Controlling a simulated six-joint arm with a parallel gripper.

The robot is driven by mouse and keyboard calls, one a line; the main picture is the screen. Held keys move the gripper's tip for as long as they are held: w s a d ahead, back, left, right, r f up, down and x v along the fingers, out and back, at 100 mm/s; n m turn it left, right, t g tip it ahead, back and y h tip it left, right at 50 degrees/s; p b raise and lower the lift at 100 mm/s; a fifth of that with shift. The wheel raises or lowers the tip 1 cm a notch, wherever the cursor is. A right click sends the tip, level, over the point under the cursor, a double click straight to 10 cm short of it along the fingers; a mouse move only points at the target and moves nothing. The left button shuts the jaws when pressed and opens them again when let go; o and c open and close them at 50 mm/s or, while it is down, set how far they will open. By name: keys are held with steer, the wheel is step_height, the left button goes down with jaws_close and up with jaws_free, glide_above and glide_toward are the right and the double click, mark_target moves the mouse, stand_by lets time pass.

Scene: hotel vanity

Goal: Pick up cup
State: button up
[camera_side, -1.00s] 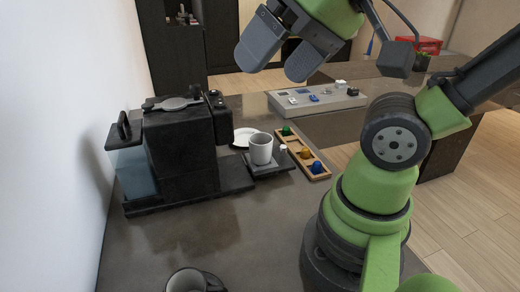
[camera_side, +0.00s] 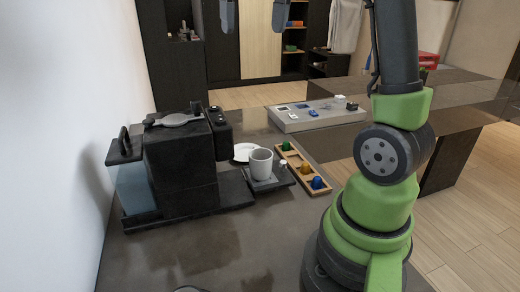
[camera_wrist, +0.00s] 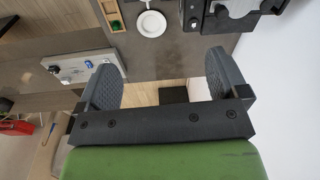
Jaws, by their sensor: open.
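A white-grey cup (camera_side: 261,164) stands upright on a dark square tray (camera_side: 272,183), right of the black coffee machine (camera_side: 180,165). My gripper (camera_side: 253,14) is at the top edge of the side view, high above and apart from the cup, with its upper part cut off. In the wrist view my gripper (camera_wrist: 160,65) has its two dark fingers spread, with nothing between them. The cup is not clearly visible in the wrist view. Only the rim of a dark vessel (camera_side: 190,289) shows at the bottom edge of the side view.
A white saucer (camera_side: 244,152) lies behind the cup. A wooden holder (camera_side: 322,189) with coloured capsules lies right of the tray. A grey board (camera_side: 315,117) with small items is farther back. A white wall rises at left. The front counter is mostly clear.

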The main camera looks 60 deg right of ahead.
steer(key=m+g, duration=0.1)
glide_above(260, 154)
steer(key=a, duration=0.2)
steer(key=f, duration=0.2)
steer(key=shift+s+d+f, duration=0.1)
steer(key=shift+s+f, duration=0.05)
steer(key=shift+f, duration=4.65)
steer(key=shift+s+a+f, duration=0.1)
steer(key=shift+f, duration=4.75)
steer(key=shift+s+d+f, duration=0.1)
steer(key=shift+s+f, duration=0.05)
steer(key=shift+f, duration=4.65)
steer(key=shift+c, duration=0.3)
steer(key=c, duration=1)
